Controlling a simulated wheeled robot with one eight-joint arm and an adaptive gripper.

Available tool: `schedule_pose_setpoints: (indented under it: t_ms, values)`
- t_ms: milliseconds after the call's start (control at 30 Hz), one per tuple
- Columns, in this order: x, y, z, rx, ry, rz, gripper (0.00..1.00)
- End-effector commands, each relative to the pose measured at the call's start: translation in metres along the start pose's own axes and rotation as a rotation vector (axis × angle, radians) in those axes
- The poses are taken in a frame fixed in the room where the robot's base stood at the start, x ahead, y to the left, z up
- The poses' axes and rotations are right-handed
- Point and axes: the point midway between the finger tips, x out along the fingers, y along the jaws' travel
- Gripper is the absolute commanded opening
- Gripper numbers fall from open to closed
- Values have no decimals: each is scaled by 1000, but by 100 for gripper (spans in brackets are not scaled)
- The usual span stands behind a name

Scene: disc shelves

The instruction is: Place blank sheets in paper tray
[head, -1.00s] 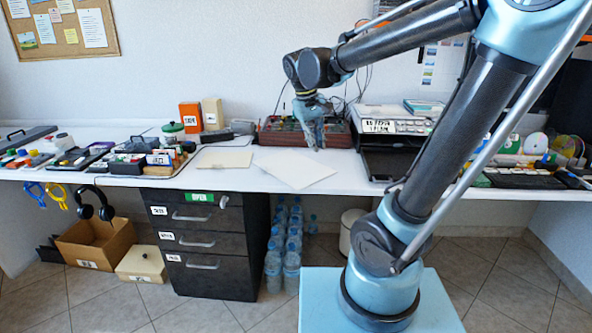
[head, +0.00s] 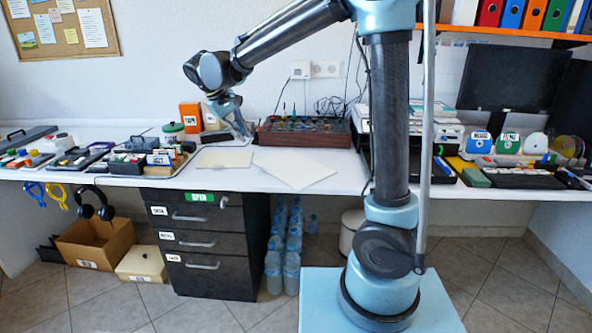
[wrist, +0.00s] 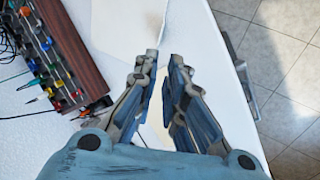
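A large off-white sheet (head: 297,170) lies tilted on the middle of the desk. A smaller cream sheet or pad (head: 224,159) lies to its left. My gripper (head: 247,138) is above the desk near the back right of the cream sheet. In the wrist view my gripper (wrist: 164,57) points down with its fingertips apart and nothing held. The cream sheet (wrist: 155,125) shows between the fingers, and the large sheet (wrist: 125,28) lies beyond the tips. The black tray unit (head: 361,140) right of the sheets is mostly hidden by my arm.
A red-brown box with tools (head: 306,133) stands behind the sheets; it also shows in the wrist view (wrist: 75,50). Stationery trays (head: 140,163) crowd the left. A drawer cabinet (head: 205,243) stands below. Disc holders (head: 508,142) and a monitor (head: 512,80) are at right.

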Motion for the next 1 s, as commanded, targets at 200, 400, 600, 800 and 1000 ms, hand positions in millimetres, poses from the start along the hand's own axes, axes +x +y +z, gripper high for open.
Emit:
schedule_pose_setpoints:
  t_ms: [200,400,600,800,1000]
  values:
    - [37,1,0,3,0,0,11]
    - [73,1,1,3,-1,0,11]
    - [102,1,1,2,0,0,11]
    - [114,1,1,2,0,0,11]
    - [135,0,2,2,0,0,11]
